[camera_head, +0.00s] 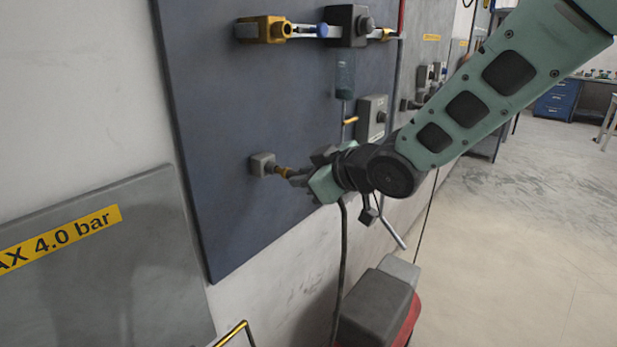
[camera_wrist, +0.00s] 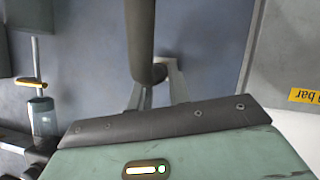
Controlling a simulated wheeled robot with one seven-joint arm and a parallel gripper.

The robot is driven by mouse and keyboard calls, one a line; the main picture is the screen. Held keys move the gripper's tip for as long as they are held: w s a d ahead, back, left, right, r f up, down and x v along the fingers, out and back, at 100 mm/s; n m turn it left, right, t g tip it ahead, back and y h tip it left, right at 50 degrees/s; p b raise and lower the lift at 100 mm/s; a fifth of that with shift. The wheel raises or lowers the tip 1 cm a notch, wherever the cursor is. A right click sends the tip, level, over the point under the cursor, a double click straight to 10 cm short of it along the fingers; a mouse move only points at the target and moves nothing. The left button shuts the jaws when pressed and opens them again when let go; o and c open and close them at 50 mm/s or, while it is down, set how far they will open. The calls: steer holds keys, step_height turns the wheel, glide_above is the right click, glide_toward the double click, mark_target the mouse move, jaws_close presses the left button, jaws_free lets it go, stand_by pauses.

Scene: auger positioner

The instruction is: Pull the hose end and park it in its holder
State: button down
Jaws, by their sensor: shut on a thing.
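My gripper (camera_head: 296,178) is at the lower part of the blue-grey panel, shut on the hose end. The brass-coloured tip of the hose end (camera_head: 284,172) shows between the gripper and a small grey block (camera_head: 261,163) on the panel. The tip points at this block; I cannot tell whether it is seated in it or only close. The block looks like a holder or socket. A dark hose (camera_head: 343,240) hangs below the gripper. In the wrist view a thick dark hose part (camera_wrist: 140,40) runs to between the fingers (camera_wrist: 160,88); its far end is hidden.
Yellow and black fittings (camera_head: 264,29) with a blue knob run along the panel's top. A grey-and-red machine (camera_head: 378,305) stands below. Open floor (camera_head: 500,240) lies to the right.

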steer(key=shift+w+a, duration=0.7)
steer(key=shift+a, duration=0.2)
steer(key=c, duration=1.2)
jaws_free()
steer(key=shift+c, duration=0.2)
steer(key=shift+d, duration=0.1)
steer(key=p+v, duration=0.1)
steer(key=v, duration=1.6)
steer(key=shift+r, duration=0.15)
steer(key=shift+d, duration=0.15)
